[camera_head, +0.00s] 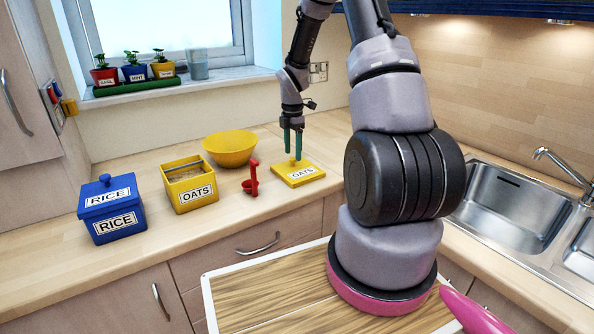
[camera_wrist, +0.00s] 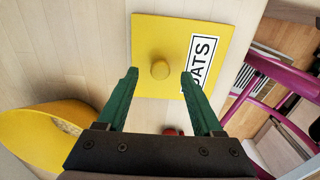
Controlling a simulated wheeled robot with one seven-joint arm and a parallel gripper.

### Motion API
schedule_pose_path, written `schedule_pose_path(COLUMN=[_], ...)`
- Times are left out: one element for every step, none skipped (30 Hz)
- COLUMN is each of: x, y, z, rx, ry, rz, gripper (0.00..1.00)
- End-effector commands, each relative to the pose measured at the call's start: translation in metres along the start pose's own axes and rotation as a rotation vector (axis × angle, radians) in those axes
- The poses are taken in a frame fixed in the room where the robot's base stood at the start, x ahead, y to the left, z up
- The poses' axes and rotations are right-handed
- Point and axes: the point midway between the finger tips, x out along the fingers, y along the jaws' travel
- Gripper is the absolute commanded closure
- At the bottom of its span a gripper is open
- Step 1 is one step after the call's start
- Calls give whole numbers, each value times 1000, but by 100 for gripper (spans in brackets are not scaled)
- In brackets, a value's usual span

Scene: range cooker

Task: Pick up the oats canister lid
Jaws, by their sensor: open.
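The oats canister lid (camera_head: 306,175) is a flat yellow square with an OATS label, lying on the wooden counter. In the wrist view the lid (camera_wrist: 165,30) has a round yellow knob (camera_wrist: 160,69) at its middle. My gripper (camera_head: 293,158) points down over the lid, its green fingers on either side of the knob. In the wrist view my gripper (camera_wrist: 159,75) is open, with a gap between each fingertip and the knob. I cannot tell exactly how high the tips are above the lid. The open yellow oats canister (camera_head: 191,184) stands to the left, filled with oats.
A red scoop (camera_head: 252,181) stands close left of the lid, and a yellow bowl (camera_head: 230,148) is behind it. A blue rice canister (camera_head: 111,210) with its lid on stands far left. The sink (camera_head: 510,205) is at right.

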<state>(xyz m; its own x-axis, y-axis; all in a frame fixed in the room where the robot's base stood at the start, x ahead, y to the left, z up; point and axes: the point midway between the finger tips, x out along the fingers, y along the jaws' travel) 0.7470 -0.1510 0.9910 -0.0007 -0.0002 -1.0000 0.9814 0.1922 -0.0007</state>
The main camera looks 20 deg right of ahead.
Motion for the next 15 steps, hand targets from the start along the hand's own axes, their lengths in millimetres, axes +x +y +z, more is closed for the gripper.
schedule_pose_path(x=[8, 12, 16, 18, 20, 21, 22, 22, 22, 22, 21, 21, 21, 21, 21], y=[0, 0, 0, 0, 0, 0, 0, 0, 0, 0, 0, 0, 0, 0, 0], z=[-1, -1, -1, -1, 0, 0, 0, 0, 0, 0, 0, 0, 0, 0, 0], rx=[-1, -1, 0, 0, 0, 0, 0, 1, 1, 1, 1, 1, 1, 1, 1], ry=[1, 1, 1, 1, 0, 0, 0, 0, 0, 0, 0, 0, 0, 0, 0], rz=[-2, -1, -2, -1, -1, 1, 1, 1, 2, 2, 2, 1, 1, 1, 1], gripper=[32, 32, 32, 32, 32, 32, 32, 32, 32, 32, 32, 32, 36, 48, 63])
